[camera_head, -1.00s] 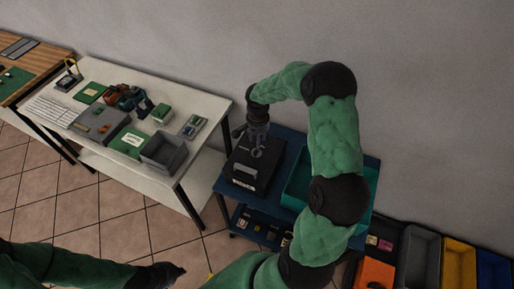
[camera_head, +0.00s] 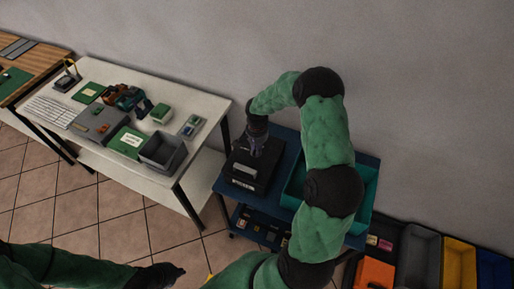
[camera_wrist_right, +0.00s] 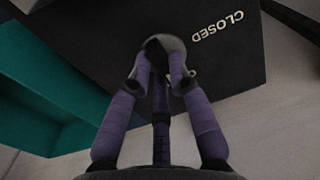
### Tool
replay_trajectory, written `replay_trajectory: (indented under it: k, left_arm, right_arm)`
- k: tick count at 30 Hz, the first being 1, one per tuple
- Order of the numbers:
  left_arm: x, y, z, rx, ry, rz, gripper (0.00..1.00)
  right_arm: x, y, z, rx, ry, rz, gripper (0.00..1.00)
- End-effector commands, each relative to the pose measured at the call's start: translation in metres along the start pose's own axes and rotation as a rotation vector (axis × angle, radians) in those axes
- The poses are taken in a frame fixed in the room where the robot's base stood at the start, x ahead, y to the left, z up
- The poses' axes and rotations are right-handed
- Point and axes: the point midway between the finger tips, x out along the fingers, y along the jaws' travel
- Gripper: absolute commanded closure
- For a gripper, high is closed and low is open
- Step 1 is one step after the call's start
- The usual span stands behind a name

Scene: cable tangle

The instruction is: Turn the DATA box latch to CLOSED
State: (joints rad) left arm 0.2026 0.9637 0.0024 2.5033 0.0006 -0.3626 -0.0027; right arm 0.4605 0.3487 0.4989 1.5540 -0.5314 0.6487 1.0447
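The DATA box is a black box (camera_head: 243,179) on the blue cart, with a pale label on its front. In the right wrist view its dark top (camera_wrist_right: 105,30) carries the white word CLOSED, upside down at upper right. The latch (camera_wrist_right: 168,43) is a grey round piece with a dark part at its middle. My right gripper (camera_wrist_right: 162,72) has its purple fingers drawn together around the latch and looks shut on it; the fingertips partly cover it. It also shows over the box in the head view (camera_head: 256,148). My left gripper (camera_head: 168,274) is low in the head view, away from the box; its fingers are unclear.
A teal tray (camera_head: 362,200) lies right of the box on the blue cart (camera_head: 285,135), partly behind my right arm. A white table (camera_head: 205,103) with a grey bin (camera_head: 163,153) and electronics stands left. Orange, grey, yellow and blue bins (camera_head: 458,265) stand at right.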

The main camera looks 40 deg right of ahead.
Motion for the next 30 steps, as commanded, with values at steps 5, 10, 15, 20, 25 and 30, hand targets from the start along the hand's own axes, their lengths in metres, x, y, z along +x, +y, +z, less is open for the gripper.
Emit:
replay_trajectory:
  k: [5, 10, 15, 20, 25, 30]
  left_arm:
    - [0.0001, 0.0000, 0.0000, 0.000, 0.000, 0.000, 1.00]
    - [0.0010, -0.0003, 0.0000, 0.000, 0.000, 0.000, 1.00]
    - [0.0029, -0.0010, 0.0000, 0.000, 0.000, 0.000, 1.00]
    - [0.0051, -0.0018, -0.0001, 0.000, 0.000, 0.000, 1.00]
    - [0.0069, -0.0024, -0.0002, 0.000, 0.000, 0.000, 1.00]
    - [0.0075, -0.0027, -0.0003, 0.000, 0.000, 0.000, 1.00]
  right_arm:
    - [-0.0002, -0.0006, -0.0002, -0.003, 0.001, -0.001, 1.00]
    - [0.0000, -0.0007, -0.0004, -0.032, 0.001, -0.001, 1.00]
    - [0.0002, -0.0007, -0.0009, -0.112, 0.001, -0.001, 1.00]
    - [0.0001, -0.0007, -0.0016, -0.234, 0.002, 0.000, 1.00]
    - [-0.0003, -0.0009, -0.0023, -0.392, 0.002, 0.000, 1.00]
    - [-0.0005, -0.0011, -0.0029, -0.555, 0.002, 0.000, 1.00]
